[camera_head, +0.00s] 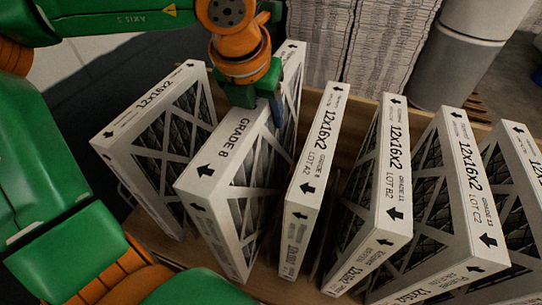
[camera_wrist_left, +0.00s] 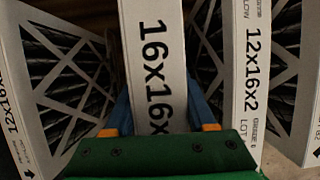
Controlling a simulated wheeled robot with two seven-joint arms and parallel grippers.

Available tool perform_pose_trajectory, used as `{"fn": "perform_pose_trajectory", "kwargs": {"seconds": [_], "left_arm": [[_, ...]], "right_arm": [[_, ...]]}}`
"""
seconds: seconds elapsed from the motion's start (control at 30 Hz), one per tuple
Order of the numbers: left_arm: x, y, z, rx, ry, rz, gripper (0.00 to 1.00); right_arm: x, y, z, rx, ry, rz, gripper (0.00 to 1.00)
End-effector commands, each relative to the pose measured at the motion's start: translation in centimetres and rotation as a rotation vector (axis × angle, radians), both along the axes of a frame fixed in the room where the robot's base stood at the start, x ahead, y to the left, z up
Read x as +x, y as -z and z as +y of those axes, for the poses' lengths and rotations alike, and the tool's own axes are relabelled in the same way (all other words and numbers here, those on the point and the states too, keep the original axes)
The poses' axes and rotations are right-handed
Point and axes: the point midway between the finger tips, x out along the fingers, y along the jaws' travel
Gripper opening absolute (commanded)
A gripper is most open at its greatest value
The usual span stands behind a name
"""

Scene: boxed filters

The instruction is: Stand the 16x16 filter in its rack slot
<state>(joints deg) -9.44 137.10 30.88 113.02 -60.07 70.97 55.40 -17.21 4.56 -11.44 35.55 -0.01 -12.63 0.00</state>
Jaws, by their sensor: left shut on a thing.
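The 16x16 filter (camera_head: 228,150) is a white-framed pleated panel with a "GRADE 8" label. It stands nearly upright between two 12x16x2 filters. In the left wrist view its top edge reads 16x16 (camera_wrist_left: 155,65). My left gripper (camera_head: 262,98) is shut on this top edge from above, with a blue finger on each side; it also shows in the left wrist view (camera_wrist_left: 160,118). I cannot tell whether the filter's bottom rests in the slot. My right gripper is not in view.
A 12x16x2 filter (camera_head: 150,105) stands close on the left. The LOT A2 filter (camera_head: 318,155) stands close on the right, then LOT B2 (camera_head: 394,165) and LOT C2 (camera_head: 462,180). Stacked pale sheets (camera_head: 365,45) and a grey cylinder (camera_head: 470,50) are behind.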

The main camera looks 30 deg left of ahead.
Motion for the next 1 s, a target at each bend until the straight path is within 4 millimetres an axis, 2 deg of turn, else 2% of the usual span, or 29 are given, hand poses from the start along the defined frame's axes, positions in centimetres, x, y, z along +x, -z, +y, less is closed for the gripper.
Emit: {"fn": "perform_pose_trajectory", "kwargs": {"seconds": [0.23, 0.47, 0.5, 0.6, 0.87, 1.0], "left_arm": [[-0.1, 4.8, 0.0, 0.0, 0.001, 0.003, 0.0], [0.0, 5.3, 0.0, -0.001, 0.001, -0.002, 0.0], [0.0, 5.3, 0.0, -0.001, 0.001, -0.002, 0.64], [0.0, 5.3, 0.0, -0.001, 0.001, -0.002, 0.86], [-0.1, 5.2, 0.0, 0.0, 0.0, -0.002, 0.86], [-0.6, 3.4, -0.2, 0.0, -0.001, -0.009, 0.86]], "right_arm": [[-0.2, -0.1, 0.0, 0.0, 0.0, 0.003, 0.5], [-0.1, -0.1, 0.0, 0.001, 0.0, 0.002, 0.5], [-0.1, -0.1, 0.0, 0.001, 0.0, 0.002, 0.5], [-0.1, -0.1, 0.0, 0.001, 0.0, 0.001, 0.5], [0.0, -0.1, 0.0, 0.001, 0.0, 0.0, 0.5], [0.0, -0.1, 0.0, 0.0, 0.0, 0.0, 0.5]]}}
